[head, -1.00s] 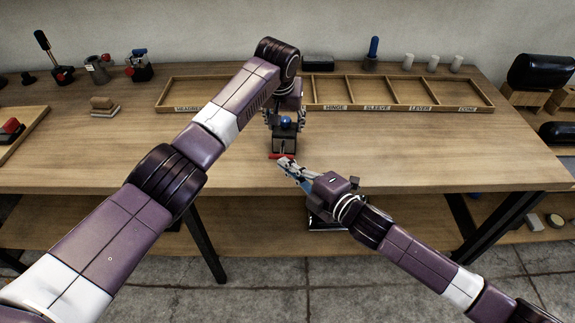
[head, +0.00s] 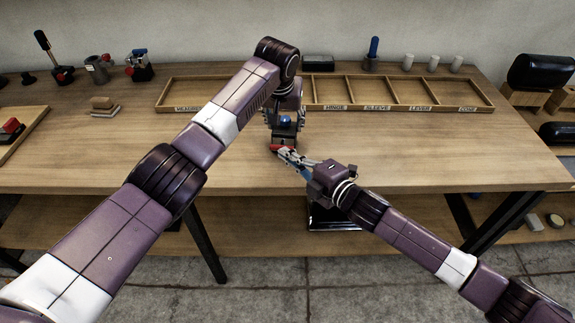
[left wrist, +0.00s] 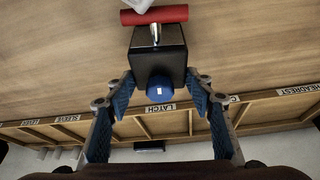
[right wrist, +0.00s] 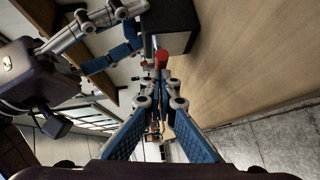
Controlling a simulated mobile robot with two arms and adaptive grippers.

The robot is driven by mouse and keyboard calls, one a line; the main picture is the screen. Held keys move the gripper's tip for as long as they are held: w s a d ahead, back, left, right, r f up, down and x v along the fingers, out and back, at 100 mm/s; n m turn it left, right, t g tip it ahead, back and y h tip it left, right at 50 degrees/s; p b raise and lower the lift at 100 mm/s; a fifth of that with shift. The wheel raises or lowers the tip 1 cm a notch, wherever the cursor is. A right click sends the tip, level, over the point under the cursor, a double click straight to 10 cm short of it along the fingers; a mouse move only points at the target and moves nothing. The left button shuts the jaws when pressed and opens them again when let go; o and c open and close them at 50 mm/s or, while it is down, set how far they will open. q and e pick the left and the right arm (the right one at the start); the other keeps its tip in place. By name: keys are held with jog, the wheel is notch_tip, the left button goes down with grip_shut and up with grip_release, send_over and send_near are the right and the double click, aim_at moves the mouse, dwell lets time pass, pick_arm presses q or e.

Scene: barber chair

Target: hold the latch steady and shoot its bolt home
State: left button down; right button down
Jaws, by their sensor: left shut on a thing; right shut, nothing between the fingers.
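The latch is a black block (head: 284,138) with a blue knob (left wrist: 161,89) on it, on the bench near its front edge. A short metal rod (left wrist: 156,34) joins its near face to a red crossbar (left wrist: 155,17), which also shows in the head view (head: 279,148). My left gripper (left wrist: 159,77) is shut on the block, a finger at each side. My right gripper (right wrist: 161,82) is shut and empty, its tips at the red crossbar (right wrist: 161,61) on the side away from the block. They look touching; exact contact is unclear.
A divided wooden tray (head: 410,107) with labelled compartments lies behind the latch. Clamp-like fixtures (head: 138,66) stand at the back left, with a small wooden block (head: 103,106) in front. The bench right of the latch is clear.

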pick_arm(q)
jog(key=shift+s+d, duration=0.15)
jog(key=shift+s, duration=0.05)
pick_arm(e)
jog(key=shift+w+d, duration=0.1)
jog(key=shift+d, duration=0.15)
pick_arm(q)
jog(key=shift+f, duration=0.1)
pick_arm(e)
jog(key=shift+s+a, duration=0.1)
jog(key=shift+s, duration=0.25)
jog(key=s, duration=0.2)
jog(key=shift+s+a+r, duration=0.2)
jog(key=shift+s+r, duration=0.05)
jog(key=shift+s, duration=0.1)
pick_arm(q)
jog(key=shift+w, duration=0.1)
pick_arm(e)
jog(key=v, duration=1)
jog(key=shift+s+r, duration=0.2)
jog(key=shift+s, duration=0.15)
jog(key=shift+a, duration=0.1)
pick_arm(q)
jog(key=c, duration=0.9)
grip_release()
jog(key=shift+o, duration=0.2)
jog(key=shift+r, duration=0.2)
